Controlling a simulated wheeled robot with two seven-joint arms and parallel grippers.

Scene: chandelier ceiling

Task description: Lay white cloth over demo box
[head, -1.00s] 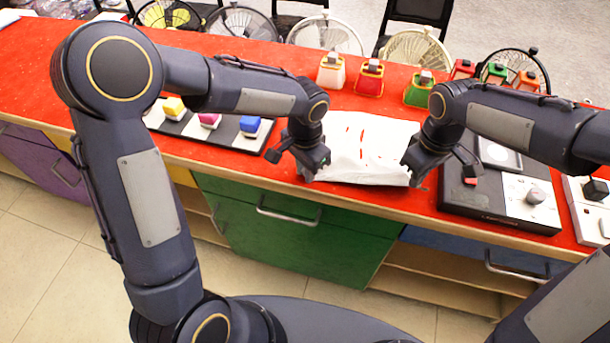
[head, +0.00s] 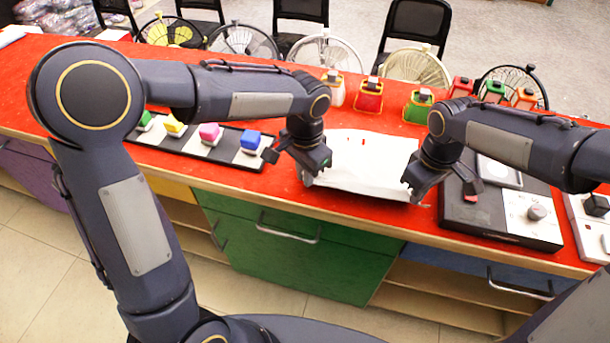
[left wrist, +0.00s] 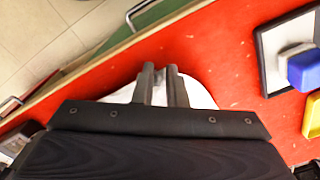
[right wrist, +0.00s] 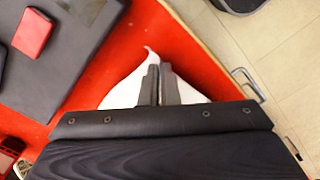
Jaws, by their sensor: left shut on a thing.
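The white cloth (head: 368,163) is spread between my two grippers at the counter's front edge. My left gripper (head: 316,172) is shut on its left side; the left wrist view shows the fingers (left wrist: 165,85) close together with cloth (left wrist: 199,94) around them. My right gripper (head: 412,192) is at its right corner; its fingers (right wrist: 158,82) are close together with cloth (right wrist: 125,92) on both sides. A flat black box (head: 480,212) with a white panel and grey knob lies just right of the cloth, uncovered. I cannot tell for sure that it is the demo box.
A checkered board (head: 188,141) with several coloured blocks lies left of the cloth. Coloured lanterns (head: 369,97) and wire fans (head: 417,66) line the back. A white device (head: 592,222) stands at the far right. The red counter (head: 250,185) is clear along its front left.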

